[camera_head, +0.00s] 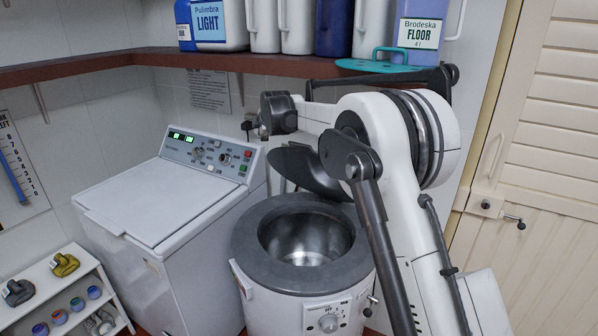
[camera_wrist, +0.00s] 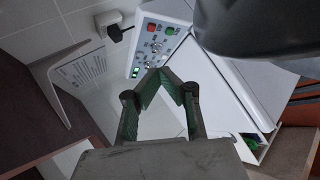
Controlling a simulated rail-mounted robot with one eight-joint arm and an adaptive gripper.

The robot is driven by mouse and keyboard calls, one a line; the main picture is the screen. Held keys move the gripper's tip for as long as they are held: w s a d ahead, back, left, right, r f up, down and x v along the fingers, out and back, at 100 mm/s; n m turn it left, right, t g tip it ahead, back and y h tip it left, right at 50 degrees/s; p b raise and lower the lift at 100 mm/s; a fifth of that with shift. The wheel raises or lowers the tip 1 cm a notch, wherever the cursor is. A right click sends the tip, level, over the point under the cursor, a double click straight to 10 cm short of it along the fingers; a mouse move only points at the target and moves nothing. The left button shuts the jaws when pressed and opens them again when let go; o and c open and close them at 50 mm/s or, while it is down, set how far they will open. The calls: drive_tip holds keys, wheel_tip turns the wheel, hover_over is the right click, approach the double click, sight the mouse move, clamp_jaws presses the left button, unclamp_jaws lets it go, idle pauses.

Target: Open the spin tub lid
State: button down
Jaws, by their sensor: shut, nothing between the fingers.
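The spin tub (camera_head: 245,240) is a white round machine with a grey top ring, and its open mouth shows a shiny metal drum. Its dark grey lid (camera_head: 308,172) stands raised and tilted back behind the mouth, partly hidden by my arm. A dark curved surface at the upper right of the wrist view looks like the lid (camera_wrist: 265,25). My gripper (camera_wrist: 166,72) is shut, with its green-padded fingers meeting at the tips and nothing between them. In the head view it is small, above and behind the lid, and appears apart from it.
A white washing machine (camera_head: 150,190) with a lit control panel stands left of the tub. A brown shelf (camera_head: 120,62) with bottles and a teal item (camera_head: 385,64) runs close above my arm. A small rack (camera_head: 70,285) is at lower left; a cream slatted door (camera_head: 560,130) is at right.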

drive_tip(key=w+a+m+t+y+b, duration=0.2)
drive_tip(key=a+m+t+b, duration=0.25)
drive_tip(key=a+m, duration=0.3)
drive_tip(key=n+t+h+b, duration=0.7)
drive_tip(key=n+h+b, duration=1.1)
drive_tip(key=n, duration=1.7)
approach(304, 162)
drive_tip(key=shift+m+h, duration=0.25)
drive_tip(key=shift+h, duration=0.25)
drive_tip(key=x, duration=0.5)
drive_tip(key=p+x, duration=0.1)
drive_tip(key=x, duration=0.1)
drive_tip(key=shift+w+f, duration=0.2)
drive_tip(key=shift+w, duration=0.35)
drive_tip(key=shift+d, duration=0.1)
